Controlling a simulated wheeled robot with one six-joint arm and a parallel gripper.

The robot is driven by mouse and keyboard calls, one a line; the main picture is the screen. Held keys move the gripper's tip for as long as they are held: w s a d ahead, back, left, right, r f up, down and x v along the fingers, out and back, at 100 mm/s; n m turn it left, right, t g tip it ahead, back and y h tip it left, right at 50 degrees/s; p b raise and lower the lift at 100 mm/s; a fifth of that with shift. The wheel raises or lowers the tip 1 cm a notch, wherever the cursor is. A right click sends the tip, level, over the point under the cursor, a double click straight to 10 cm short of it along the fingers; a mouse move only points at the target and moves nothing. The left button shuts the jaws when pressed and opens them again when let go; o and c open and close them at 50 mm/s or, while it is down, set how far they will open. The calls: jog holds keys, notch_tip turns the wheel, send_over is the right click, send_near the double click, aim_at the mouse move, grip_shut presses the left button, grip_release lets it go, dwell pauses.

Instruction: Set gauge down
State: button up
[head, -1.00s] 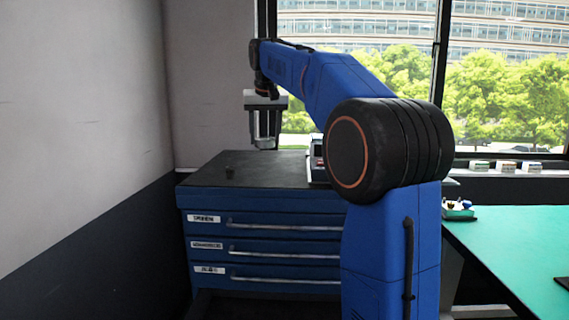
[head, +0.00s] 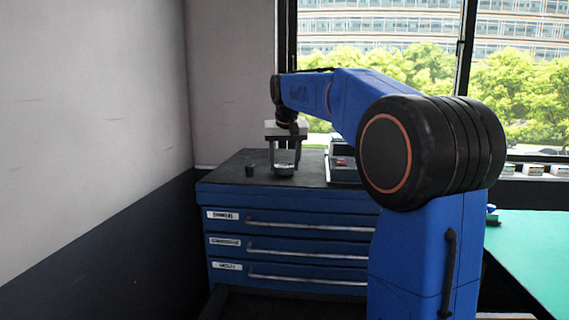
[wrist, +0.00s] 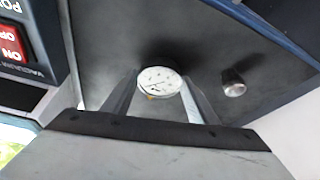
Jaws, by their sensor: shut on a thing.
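The gauge (wrist: 159,80) has a round white dial with dark marks, facing up at the wrist camera. My gripper (wrist: 158,92) is shut on it, one finger on each side. In the head view my gripper (head: 286,164) points straight down over the black cabinet top (head: 232,176), with the gauge (head: 284,170) small and low between its fingers. The gauge is at or very close to the surface; I cannot tell whether it touches. Its underside is hidden.
A small dark cylinder (head: 249,170) stands on the cabinet top left of the gripper; it also shows in the wrist view (wrist: 233,82). A device with a red switch (wrist: 12,45) is on the other side. A green-topped table (head: 530,245) is at right.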

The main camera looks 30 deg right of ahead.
jog(key=shift+f, duration=0.1)
jog(key=o, duration=1.3)
jog(key=v, duration=1.2)
